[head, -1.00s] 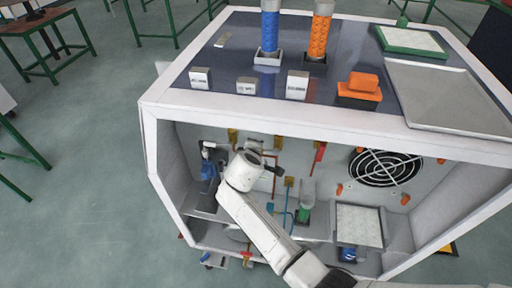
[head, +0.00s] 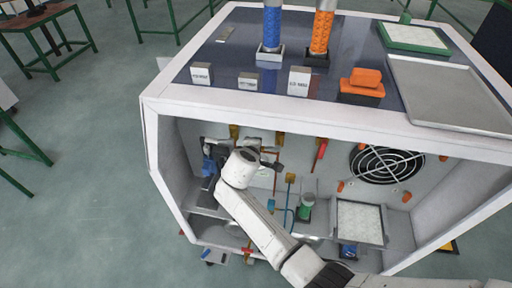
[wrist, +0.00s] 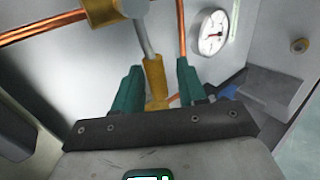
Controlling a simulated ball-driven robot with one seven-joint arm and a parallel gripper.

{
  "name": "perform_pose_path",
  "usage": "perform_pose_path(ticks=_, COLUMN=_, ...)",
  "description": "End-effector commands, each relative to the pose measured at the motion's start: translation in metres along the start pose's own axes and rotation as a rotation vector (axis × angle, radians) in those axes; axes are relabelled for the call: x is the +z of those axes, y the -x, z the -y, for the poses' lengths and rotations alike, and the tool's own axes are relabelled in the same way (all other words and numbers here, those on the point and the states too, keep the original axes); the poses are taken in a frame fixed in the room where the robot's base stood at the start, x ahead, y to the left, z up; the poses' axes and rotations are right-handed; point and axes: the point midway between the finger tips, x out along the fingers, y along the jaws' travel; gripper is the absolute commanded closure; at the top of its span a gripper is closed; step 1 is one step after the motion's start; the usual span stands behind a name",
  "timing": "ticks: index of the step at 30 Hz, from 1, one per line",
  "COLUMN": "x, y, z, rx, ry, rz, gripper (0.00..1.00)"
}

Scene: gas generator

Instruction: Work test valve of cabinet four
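The open-front white cabinet (head: 330,122) fills the right and middle of the head view; no number is readable. My gripper (wrist: 158,82) reaches inside it. In the wrist view its two teal fingers stand apart. A brass fitting (wrist: 155,78) on a grey rod (wrist: 143,38) shows in the gap between them; I cannot tell whether they touch it. The rod runs up to a brass body (wrist: 108,10) on copper pipe. Which fitting is the test valve is not marked. In the head view my fingers are hidden behind my arm.
A round gauge (wrist: 213,32) and a grey box (wrist: 270,92) lie right of my fingers. The cabinet also holds a black fan grille (head: 387,165), a red-handled valve (head: 320,150) and a green-based part (head: 305,208). Blue (head: 272,28) and orange (head: 321,32) cylinders stand on top.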

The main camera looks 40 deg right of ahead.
Motion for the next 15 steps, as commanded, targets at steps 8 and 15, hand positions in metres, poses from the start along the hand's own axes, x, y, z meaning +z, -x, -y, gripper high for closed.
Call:
perform_pose_path(ticks=8, x=0.000, y=0.002, z=-0.001, rx=0.001, ry=-0.002, rz=0.000, gripper=0.58)
perform_pose_path(ticks=15, x=-0.001, y=0.029, z=0.000, rx=0.002, ry=-0.001, rz=-0.003, gripper=0.58)
